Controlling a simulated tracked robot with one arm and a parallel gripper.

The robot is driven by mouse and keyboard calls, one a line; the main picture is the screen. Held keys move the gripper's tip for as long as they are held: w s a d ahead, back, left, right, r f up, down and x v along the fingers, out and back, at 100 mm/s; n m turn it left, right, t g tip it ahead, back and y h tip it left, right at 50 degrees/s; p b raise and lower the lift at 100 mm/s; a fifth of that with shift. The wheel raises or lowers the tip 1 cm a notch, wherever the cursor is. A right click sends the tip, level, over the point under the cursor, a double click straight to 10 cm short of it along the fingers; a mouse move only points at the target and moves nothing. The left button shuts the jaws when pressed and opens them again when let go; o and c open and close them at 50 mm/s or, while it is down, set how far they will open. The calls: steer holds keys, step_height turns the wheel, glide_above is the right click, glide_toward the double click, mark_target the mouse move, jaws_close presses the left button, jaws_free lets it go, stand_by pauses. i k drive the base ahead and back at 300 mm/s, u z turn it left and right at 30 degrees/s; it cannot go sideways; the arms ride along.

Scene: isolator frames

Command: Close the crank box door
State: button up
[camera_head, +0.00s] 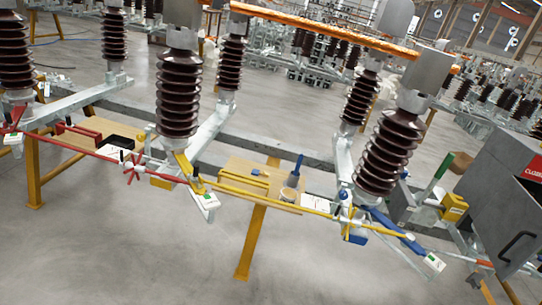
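A dark grey metal box (490,190) stands at the right edge, tilted in the picture and cut off by the frame. Its visible face carries a black bar handle (518,247) and a red label with white letters (536,172), partly cut off. I cannot tell whether this face is the crank box door, or whether it is open or shut. Just left of it is a green lever (430,180) above a yellow block (454,207). My gripper is not in view.
Brown ribbed insulators (390,150) stand on grey beams with yellow legs (256,240). Red, yellow and blue rods run across below them. An orange bar (320,30) spans the top. A workbench (240,172) holds small items. Grey floor (130,255) is clear in the foreground.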

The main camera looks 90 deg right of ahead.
mark_target(509, 228)
steer(key=z, duration=0.75)
steer(key=i, duration=0.1)
steer(key=z, duration=3.3)
steer(key=i, duration=1)
steer(key=u, duration=0.1)
steer(key=k, duration=1.05)
steer(key=u, duration=0.15)
steer(key=i, duration=0.3)
steer(key=u, duration=0.05)
